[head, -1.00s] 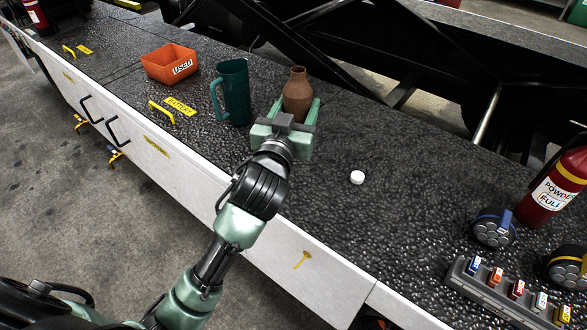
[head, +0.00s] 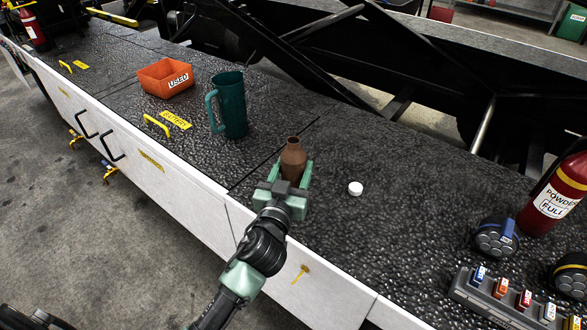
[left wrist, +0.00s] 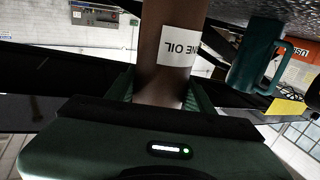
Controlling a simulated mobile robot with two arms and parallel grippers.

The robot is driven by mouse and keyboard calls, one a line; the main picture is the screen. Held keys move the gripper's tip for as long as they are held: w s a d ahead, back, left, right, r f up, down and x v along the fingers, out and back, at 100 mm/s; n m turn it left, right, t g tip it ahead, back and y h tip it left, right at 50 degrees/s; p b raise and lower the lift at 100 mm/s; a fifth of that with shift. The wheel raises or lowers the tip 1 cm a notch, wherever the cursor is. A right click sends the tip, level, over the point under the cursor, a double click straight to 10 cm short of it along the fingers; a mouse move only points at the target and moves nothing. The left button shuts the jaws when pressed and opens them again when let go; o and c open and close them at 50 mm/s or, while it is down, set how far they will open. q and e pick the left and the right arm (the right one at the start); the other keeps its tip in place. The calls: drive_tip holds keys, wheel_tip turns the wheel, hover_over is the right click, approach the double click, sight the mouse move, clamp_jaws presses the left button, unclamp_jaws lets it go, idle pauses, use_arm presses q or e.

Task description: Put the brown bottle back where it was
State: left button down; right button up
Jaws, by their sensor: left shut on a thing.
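The brown bottle (head: 293,160) is upright between the fingers of my left gripper (head: 290,178) in the head view. The gripper is shut on it, above or at the black textured deck; I cannot tell whether the base touches. In the left wrist view the bottle (left wrist: 171,50) fills the middle, with a white label that reads in part "NE OIL" upside down. A white round cap (head: 355,188) lies on the deck to the right of the bottle. My right gripper is not in view.
A teal mug (head: 231,105) and an orange "USED" bin (head: 165,78) stand to the left. A red extinguisher (head: 556,200), black round reels (head: 495,236) and a grey rack (head: 500,298) of small coloured items are at the right. The deck around the cap is clear.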

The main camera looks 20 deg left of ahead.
use_arm(q)
drive_tip(key=c, duration=1)
unclamp_jaws()
drive_tip(key=shift+f, duration=0.15)
drive_tip(key=o, duration=0.4)
drive_tip(key=shift+s, duration=0.2)
drive_tip(key=shift+s+d+r+b, duration=0.15)
drive_tip(key=shift+s+b, duration=0.45)
drive_tip(key=shift+s, duration=2.3)
drive_tip(key=shift+s+d+r+b, duration=0.1)
drive_tip(key=shift+s+b, duration=0.45)
drive_tip(key=shift+s, duration=2.35)
